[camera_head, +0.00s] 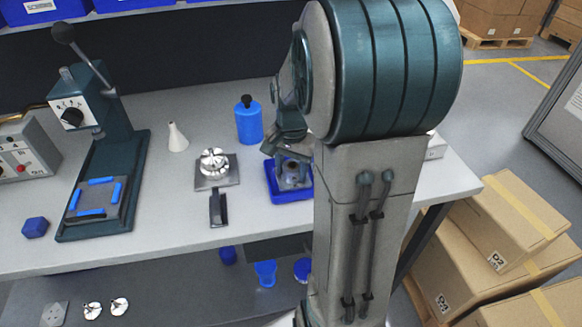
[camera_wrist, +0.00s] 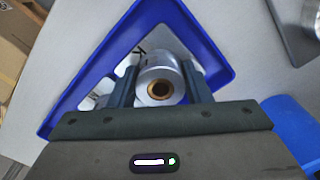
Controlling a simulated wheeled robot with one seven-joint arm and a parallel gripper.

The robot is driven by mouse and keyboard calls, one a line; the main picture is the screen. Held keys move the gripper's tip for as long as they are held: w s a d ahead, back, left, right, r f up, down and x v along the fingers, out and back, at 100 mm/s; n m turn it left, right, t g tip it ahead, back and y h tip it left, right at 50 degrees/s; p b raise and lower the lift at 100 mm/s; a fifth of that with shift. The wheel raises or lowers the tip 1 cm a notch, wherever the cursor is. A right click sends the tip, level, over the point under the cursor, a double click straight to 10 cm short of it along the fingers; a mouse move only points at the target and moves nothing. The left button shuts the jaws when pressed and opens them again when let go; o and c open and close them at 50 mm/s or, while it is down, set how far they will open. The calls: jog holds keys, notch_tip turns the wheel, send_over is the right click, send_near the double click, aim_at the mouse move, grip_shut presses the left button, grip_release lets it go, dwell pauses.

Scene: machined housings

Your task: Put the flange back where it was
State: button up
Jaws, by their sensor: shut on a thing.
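A silver round part with a brass-coloured bore, which looks like the flange (camera_wrist: 158,74), is between the fingers of my gripper (camera_wrist: 160,88) in the wrist view. The fingers are shut on its two sides. It is inside the outline of a blue tray (camera_wrist: 222,50); I cannot tell whether it touches the tray floor. In the head view my gripper (camera_head: 293,166) is over the blue tray (camera_head: 274,189) at the right of the bench, partly hidden by my arm.
A shiny metal part (camera_head: 213,161) sits on a grey plate (camera_head: 227,183) left of the tray. Small silver parts (camera_head: 92,310) lie on the lower shelf.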

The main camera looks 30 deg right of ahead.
aim_at(292, 167)
jog(key=shift+f, duration=0.1)
jog(key=o, duration=1.4)
notch_tip(292, 167, up, 12)
jog(key=p, duration=0.1)
jog(key=s+a+f+n+t, duration=0.1)
jog(key=s+a+n, duration=0.2)
jog(key=s+a, duration=0.1)
jog(key=s+a+f+n, duration=0.2)
jog(key=s+a+n, duration=0.2)
jog(key=s+a+f+n+t, duration=0.1)
jog(key=s+a+f+n, duration=0.1)
jog(key=s+a+n, duration=0.2)
jog(key=shift+t, duration=0.3)
jog(key=shift+r, duration=0.1)
